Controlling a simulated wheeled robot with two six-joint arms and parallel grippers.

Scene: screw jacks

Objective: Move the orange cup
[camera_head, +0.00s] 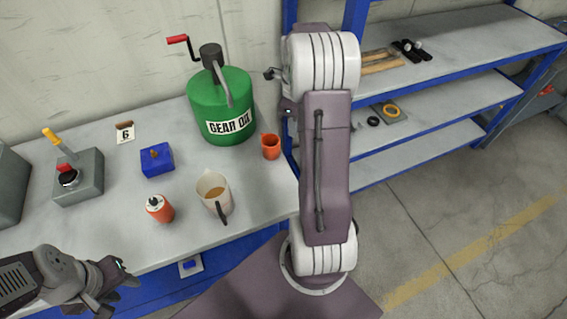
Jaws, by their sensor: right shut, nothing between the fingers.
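The orange cup (271,147) stands upright near the right end of the grey workbench, just right of the green gear oil can. My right gripper (271,74) shows only as a small dark part beside the white upper section of my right arm, above the cup in the picture. It is shut and empty, apart from the cup. My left gripper (125,273) is at the lower left, in front of the bench's front edge and far from the cup. Its fingers are too small and dark to tell whether they are open.
The green can (220,104), a jug of brown liquid (215,193), an orange-red can (160,208), a blue block (157,161) and a grey lever box (79,178) stand on the bench (110,216). A blue-framed shelf (440,104) stands right.

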